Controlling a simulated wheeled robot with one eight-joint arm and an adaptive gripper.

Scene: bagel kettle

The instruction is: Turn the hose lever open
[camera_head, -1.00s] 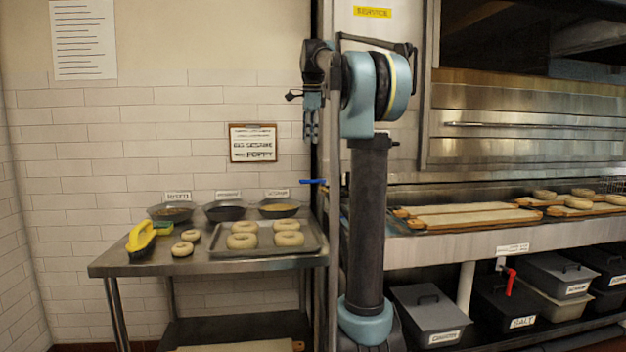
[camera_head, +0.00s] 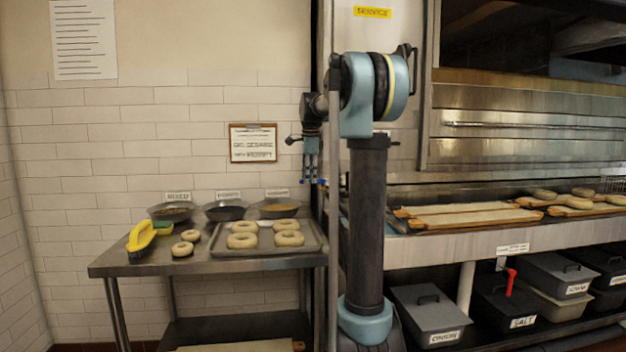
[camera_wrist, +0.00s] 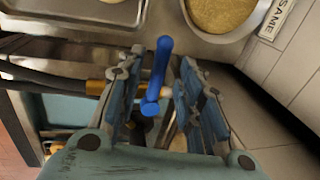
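The hose lever is a blue handle (camera_wrist: 157,78). In the wrist view it lies between the two fingers of my gripper (camera_wrist: 160,98), with a visible gap on its right side; contact on its left side I cannot tell. A brass fitting (camera_wrist: 97,88) and a dark hose (camera_wrist: 45,80) run to its left. In the head view my gripper (camera_head: 312,178) points down beside the steel post, and only small blue bits of the lever show at its fingertips. The fingers are open.
A steel table (camera_head: 120,266) holds a tray of bagels (camera_head: 265,251), dark bowls (camera_head: 225,211) and a yellow brush (camera_head: 141,238). A label sign (camera_head: 253,143) hangs on the tiled wall. To the right stand an oven (camera_head: 530,120) and a counter with boards.

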